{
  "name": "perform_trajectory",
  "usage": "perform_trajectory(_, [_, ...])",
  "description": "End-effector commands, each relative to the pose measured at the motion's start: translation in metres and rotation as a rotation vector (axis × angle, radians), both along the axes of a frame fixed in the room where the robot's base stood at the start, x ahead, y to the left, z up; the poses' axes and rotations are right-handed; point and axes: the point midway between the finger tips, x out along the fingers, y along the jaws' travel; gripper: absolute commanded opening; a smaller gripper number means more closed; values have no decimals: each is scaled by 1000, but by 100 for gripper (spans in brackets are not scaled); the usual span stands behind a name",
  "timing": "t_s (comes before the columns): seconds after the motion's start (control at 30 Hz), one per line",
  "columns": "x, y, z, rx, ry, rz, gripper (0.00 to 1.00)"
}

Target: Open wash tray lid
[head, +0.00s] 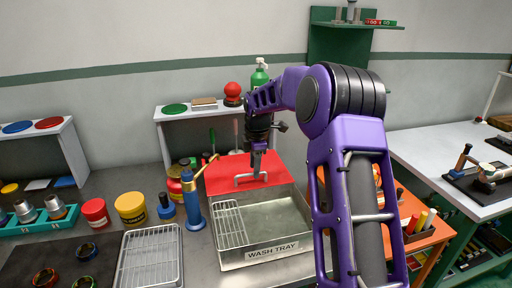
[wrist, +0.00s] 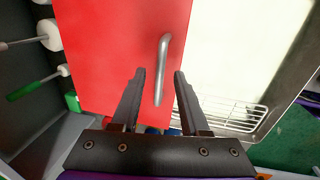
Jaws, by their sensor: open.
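The wash tray (head: 265,252) is a silver metal box with a "WASH TRAY" label on its front. Its red lid (head: 225,175) lies toward the back, and the front part of the tray is uncovered. The lid's silver bar handle (head: 240,180) is near its front edge. My gripper (head: 257,172) is at the handle, pointing down. In the wrist view my gripper (wrist: 159,75) is open, with the handle (wrist: 163,62) showing between its fingers over the red lid (wrist: 110,50). I cannot tell whether a finger touches it.
A wire rack (head: 230,225) sits in the tray's left side. A blue upright tool (head: 192,205) stands close to its left, with a yellow tub (head: 130,208) and a red tub (head: 95,212) farther left. A white shelf (head: 168,122) is behind. An orange stand (head: 428,238) is at right.

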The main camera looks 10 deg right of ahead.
Motion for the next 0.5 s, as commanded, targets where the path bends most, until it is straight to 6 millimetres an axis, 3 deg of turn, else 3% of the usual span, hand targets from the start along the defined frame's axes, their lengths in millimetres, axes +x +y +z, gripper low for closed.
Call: perform_trajectory(0.5, [-22,-1,117,0,-4,-1,45])
